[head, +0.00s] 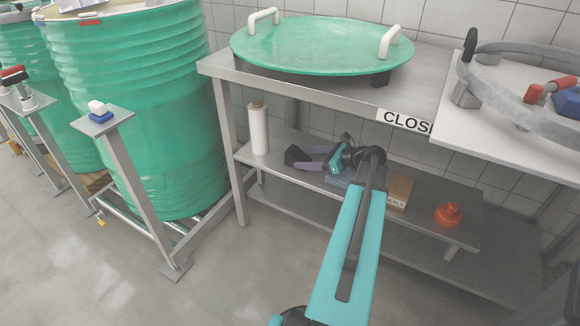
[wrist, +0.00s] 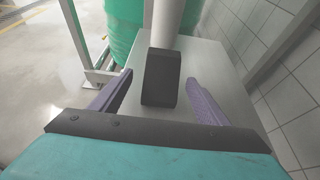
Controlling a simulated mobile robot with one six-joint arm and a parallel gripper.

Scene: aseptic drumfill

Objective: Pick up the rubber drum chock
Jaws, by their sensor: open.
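The rubber drum chock (wrist: 161,78) is a black block on the grey metal shelf. In the wrist view it stands between the two purple fingers of my gripper (wrist: 157,95), with a gap on each side. In the head view the chock (head: 295,156) shows on the middle shelf, just left of the fingertips of my gripper (head: 310,159). My gripper is open and reaches in low over the shelf from the right. I cannot tell how far the fingers are above the shelf.
A white roll (head: 258,128) stands on the shelf just beyond the chock. The upper shelf (head: 300,92), with a green drum lid (head: 318,44), overhangs. Green drums (head: 140,110) stand at left.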

